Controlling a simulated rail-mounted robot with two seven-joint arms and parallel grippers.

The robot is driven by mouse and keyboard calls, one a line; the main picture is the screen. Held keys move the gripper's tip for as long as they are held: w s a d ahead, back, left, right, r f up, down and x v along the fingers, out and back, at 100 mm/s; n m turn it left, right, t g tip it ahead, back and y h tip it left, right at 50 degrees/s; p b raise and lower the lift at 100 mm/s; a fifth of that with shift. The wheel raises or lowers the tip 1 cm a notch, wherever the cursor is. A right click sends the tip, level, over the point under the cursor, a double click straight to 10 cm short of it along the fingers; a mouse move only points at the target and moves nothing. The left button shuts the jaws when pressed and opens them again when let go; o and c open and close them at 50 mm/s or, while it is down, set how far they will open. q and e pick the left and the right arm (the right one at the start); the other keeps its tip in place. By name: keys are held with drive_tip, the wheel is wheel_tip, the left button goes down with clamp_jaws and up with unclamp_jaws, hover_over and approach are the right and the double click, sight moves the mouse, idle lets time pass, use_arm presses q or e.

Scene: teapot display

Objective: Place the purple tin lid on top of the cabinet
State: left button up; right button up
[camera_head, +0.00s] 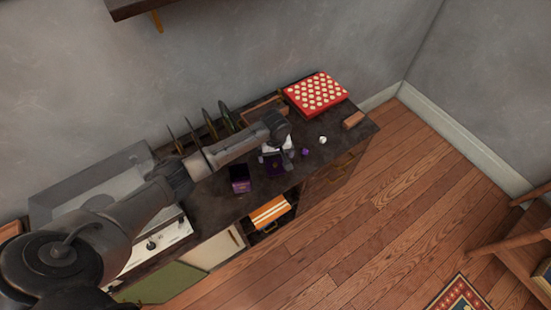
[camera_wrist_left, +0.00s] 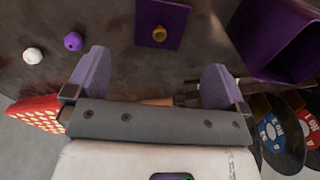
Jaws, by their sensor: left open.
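The purple tin lid (camera_wrist_left: 172,30) lies flat on the dark cabinet top (camera_head: 222,208), a square plate with a small brass knob; in the head view it shows as a dark purple patch (camera_head: 274,170) partly under my gripper. The open purple tin (camera_head: 240,178) stands to its left, also seen at the upper right of the left wrist view (camera_wrist_left: 280,38). My left gripper (camera_wrist_left: 155,80) is open and empty, its fingers apart above the cabinet top near the lid. My right gripper is not in view.
A purple ball (camera_head: 305,152), a white ball (camera_head: 323,140) and a brown block (camera_head: 353,119) lie to the right. A red box with white dots (camera_head: 316,93) and upright discs (camera_head: 226,117) stand at the back. An orange striped object (camera_head: 270,211) sits below the front edge.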

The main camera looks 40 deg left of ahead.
use_arm(q)
drive_tip(key=s+d+f+m+t+h, duration=0.1)
drive_tip(key=s+d+f+m+t, duration=0.1)
drive_tip(key=s+d+m, duration=0.95)
drive_tip(key=s+r, duration=0.3)
drive_tip(key=s, duration=0.7)
drive_tip(key=s+r+t, duration=0.1)
drive_tip(key=s+r, duration=0.2)
drive_tip(key=s, duration=0.7)
drive_tip(key=shift+s+r+m+t+y, duration=0.3)
drive_tip(key=shift+s+r+m+y, duration=0.05)
drive_tip(key=shift+r+m+y, duration=0.1)
